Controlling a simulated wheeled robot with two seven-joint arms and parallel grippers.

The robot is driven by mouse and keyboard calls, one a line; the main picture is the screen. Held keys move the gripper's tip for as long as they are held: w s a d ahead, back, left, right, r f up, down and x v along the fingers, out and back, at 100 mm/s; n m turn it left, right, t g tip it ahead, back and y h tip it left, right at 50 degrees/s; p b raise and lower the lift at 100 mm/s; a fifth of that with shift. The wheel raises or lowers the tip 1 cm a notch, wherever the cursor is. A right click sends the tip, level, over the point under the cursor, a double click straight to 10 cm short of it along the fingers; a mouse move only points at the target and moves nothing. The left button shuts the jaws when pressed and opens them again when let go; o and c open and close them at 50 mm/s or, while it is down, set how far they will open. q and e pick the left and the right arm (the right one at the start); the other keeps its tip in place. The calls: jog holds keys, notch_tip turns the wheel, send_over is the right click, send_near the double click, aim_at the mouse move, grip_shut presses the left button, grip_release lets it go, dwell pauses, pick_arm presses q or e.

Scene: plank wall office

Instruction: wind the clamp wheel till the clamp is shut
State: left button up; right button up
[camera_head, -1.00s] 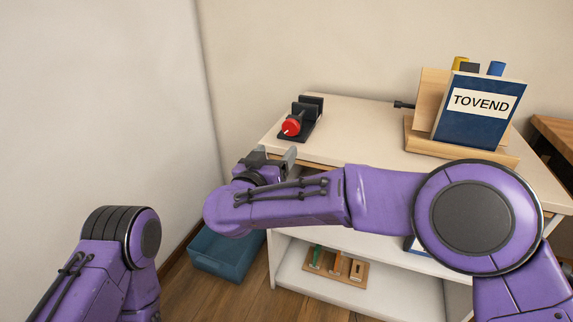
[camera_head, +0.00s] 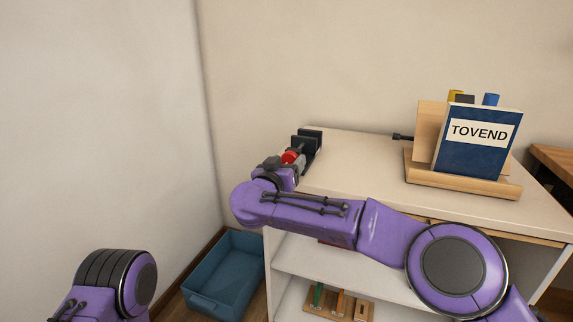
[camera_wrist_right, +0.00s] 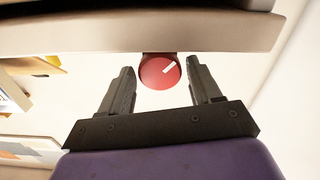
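The clamp (camera_head: 309,137) is a dark block-shaped tool on the back left corner of the white table top. Its red wheel (camera_head: 290,157) faces my right gripper (camera_head: 284,164), which is right at it and partly covers it. In the right wrist view the red wheel (camera_wrist_right: 158,74) shows a pale mark pointing to the upper right. The two fingers of the right gripper (camera_wrist_right: 160,82) are spread on either side of the wheel, with a gap on both sides. The clamp's jaws are too small to judge. My left gripper is out of view; only its arm shows.
A wooden stand (camera_head: 465,182) with a blue TOVEND book (camera_head: 480,157) stands on the right of the table (camera_head: 385,185). A blue bin (camera_head: 228,270) is on the floor left of the table. A wooden rack (camera_head: 352,309) sits on a lower shelf.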

jog(key=c, duration=0.7)
jog(key=r+m+p, duration=0.1)
jog(key=p, duration=0.4)
jog(key=shift+r+m, duration=0.1)
jog(key=shift+m, duration=0.3)
jog(key=shift+f+m+p, duration=0.4)
jog(key=shift+m+p, duration=0.4)
jog(key=shift+m, duration=0.4)
jog(key=shift+f+m, duration=0.2)
jog(key=shift+m, duration=0.5)
jog(key=o, duration=1.1)
jog(key=shift+c, duration=0.2)
